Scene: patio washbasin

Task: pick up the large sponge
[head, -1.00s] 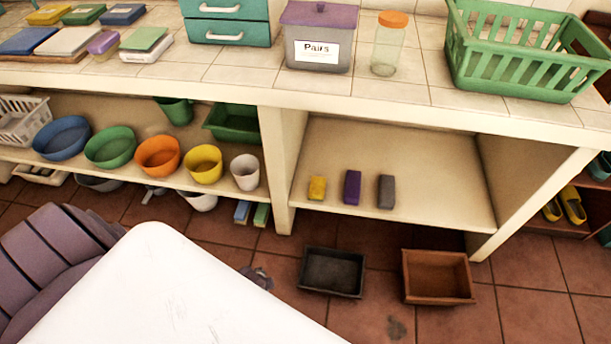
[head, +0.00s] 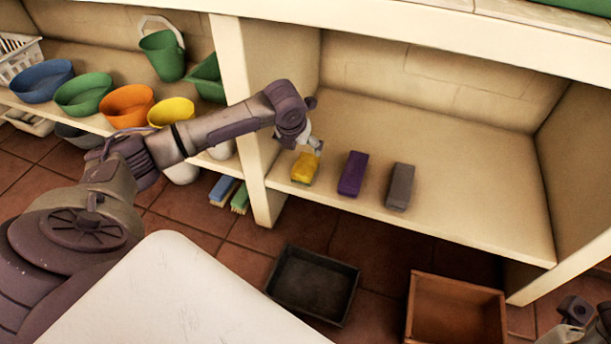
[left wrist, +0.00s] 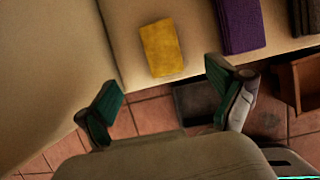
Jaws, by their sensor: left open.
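Three sponge-like blocks stand in a row on the lower shelf: a yellow one (head: 304,168), a purple one (head: 353,174) and a dark grey one (head: 399,187). The purple and grey ones look a little longer than the yellow. My left gripper (head: 314,146) is over the shelf, just behind and above the yellow block. In the left wrist view the yellow block (left wrist: 161,47) lies beyond the spread fingers of my left gripper (left wrist: 167,97), with nothing held. The purple block (left wrist: 240,22) is to its right. Part of my right gripper (head: 577,312) shows at the lower right corner.
A black tray (head: 312,285) and a brown tray (head: 456,310) are on the tiled floor below the shelf. An upright divider (head: 245,110) stands left of the blocks, with coloured bowls (head: 84,93) beyond it. The shelf right of the grey block is bare.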

